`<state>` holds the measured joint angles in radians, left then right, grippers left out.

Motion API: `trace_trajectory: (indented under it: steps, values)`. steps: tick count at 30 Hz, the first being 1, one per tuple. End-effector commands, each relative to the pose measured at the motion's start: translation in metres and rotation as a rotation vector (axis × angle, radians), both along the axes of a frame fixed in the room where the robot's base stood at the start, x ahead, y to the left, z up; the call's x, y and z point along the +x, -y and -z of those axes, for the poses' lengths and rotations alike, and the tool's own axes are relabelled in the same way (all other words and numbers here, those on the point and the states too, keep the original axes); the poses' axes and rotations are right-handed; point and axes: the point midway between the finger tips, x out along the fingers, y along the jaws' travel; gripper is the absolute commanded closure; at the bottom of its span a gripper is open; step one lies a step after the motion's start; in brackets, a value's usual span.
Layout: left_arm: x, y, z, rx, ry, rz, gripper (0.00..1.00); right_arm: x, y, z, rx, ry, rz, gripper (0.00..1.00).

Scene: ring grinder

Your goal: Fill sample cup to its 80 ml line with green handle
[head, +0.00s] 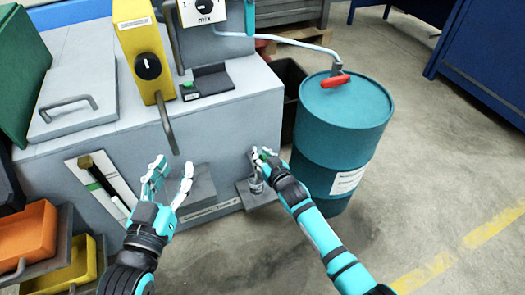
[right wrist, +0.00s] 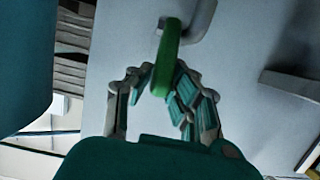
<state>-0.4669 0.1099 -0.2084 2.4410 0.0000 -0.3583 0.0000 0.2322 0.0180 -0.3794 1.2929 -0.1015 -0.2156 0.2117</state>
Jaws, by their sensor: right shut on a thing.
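The green handle (right wrist: 167,58) sits on a grey bent pipe in the right wrist view. My right gripper (right wrist: 160,82) is shut on it, with fingers on both sides. In the head view my right gripper (head: 264,160) is at the front of the grey machine, near its right corner, and only a little green shows there. Just below it a small cup-like grey thing (head: 256,185), probably the sample cup, stands on a small ledge (head: 263,198). The hand partly hides it, and its 80 ml line and fill level cannot be made out. My left gripper (head: 168,185) is open and empty before the machine.
A teal drum (head: 342,130) with a red valve (head: 335,80) stands right of my right arm. The grey machine (head: 235,115) carries a yellow column (head: 145,50). Orange (head: 27,238) and yellow (head: 70,268) bins sit at lower left. The floor at lower right is clear.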

Motion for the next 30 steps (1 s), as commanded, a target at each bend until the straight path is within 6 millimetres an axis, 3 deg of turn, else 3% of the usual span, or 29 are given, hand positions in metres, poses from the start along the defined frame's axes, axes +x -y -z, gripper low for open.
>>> trace_trajectory:
  steps: [8, 16, 24, 30]
  values:
    - [-0.026, -0.018, 0.075, 0.111, -0.449, -0.029, 0.6, 0.004, 0.001, -0.005, -0.025, -0.062, 0.003, 1.0]
    - [-0.085, -0.042, 0.13, 0.204, -0.864, -0.056, 0.6, 0.008, 0.0, -0.007, -0.045, -0.125, 0.003, 1.0]
    - [-0.163, -0.067, 0.156, 0.283, -1.256, -0.082, 0.6, 0.012, -0.001, -0.007, -0.068, -0.193, 0.004, 1.0]
    - [-0.165, -0.067, 0.146, 0.285, -1.265, -0.082, 0.6, 0.015, -0.002, -0.008, -0.085, -0.242, 0.002, 1.0]
